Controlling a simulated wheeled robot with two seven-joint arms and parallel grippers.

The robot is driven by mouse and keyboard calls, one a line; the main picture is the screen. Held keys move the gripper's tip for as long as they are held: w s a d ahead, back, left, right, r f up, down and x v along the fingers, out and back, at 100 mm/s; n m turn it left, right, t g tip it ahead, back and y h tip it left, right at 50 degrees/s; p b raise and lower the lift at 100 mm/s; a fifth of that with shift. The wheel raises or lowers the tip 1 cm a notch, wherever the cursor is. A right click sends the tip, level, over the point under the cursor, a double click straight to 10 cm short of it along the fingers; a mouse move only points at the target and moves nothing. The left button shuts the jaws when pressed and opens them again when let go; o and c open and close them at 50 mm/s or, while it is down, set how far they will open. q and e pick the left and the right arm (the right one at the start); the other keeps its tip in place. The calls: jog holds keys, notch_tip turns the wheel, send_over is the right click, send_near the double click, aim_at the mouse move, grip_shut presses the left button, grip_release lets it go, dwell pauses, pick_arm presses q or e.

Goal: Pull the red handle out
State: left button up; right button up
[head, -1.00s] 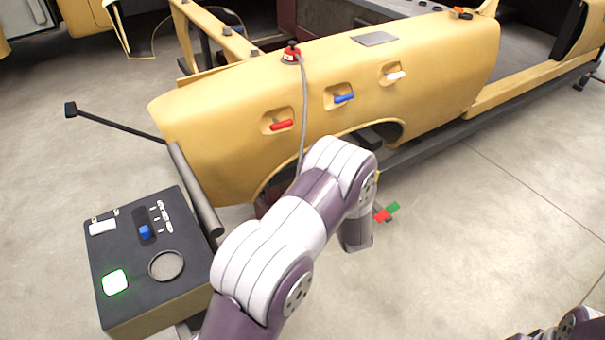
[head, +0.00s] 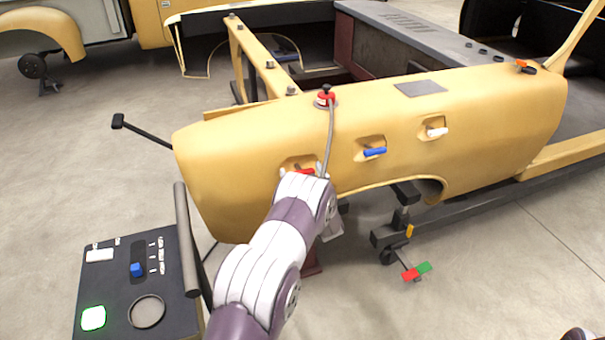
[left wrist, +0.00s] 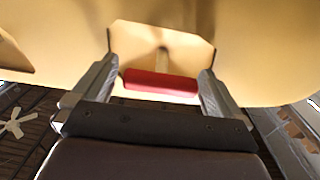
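The red handle (head: 304,171) sits in a recess of the yellow car side panel (head: 230,150). In the head view my left arm hides part of it. In the left wrist view the red handle (left wrist: 160,83) is a bar on a short stem, in front of its pale recess. My left gripper (left wrist: 160,68) is open, with one finger beyond each end of the bar. Narrow gaps seem to show between the fingers and the bar. In the head view the left gripper (head: 301,171) is mostly hidden by my forearm.
A blue handle (head: 375,152) and a white handle (head: 437,132) sit to the right on the panel. A grey cable (head: 330,130) hangs from a red-based knob (head: 325,97) close to my wrist. A control box (head: 120,290) with a lit green button stands at lower left.

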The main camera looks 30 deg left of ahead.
pick_arm(q)
jog(key=c, duration=1.3)
jog(key=shift+v, duration=1.2)
jog(key=shift+r, duration=0.15)
jog(key=o, duration=1.4)
jog(key=shift+s, duration=0.1)
jog(key=shift+c, duration=0.2)
jog(key=v, duration=1.3)
jog(key=shift+b, duration=0.45)
jog(key=shift+r, duration=0.1)
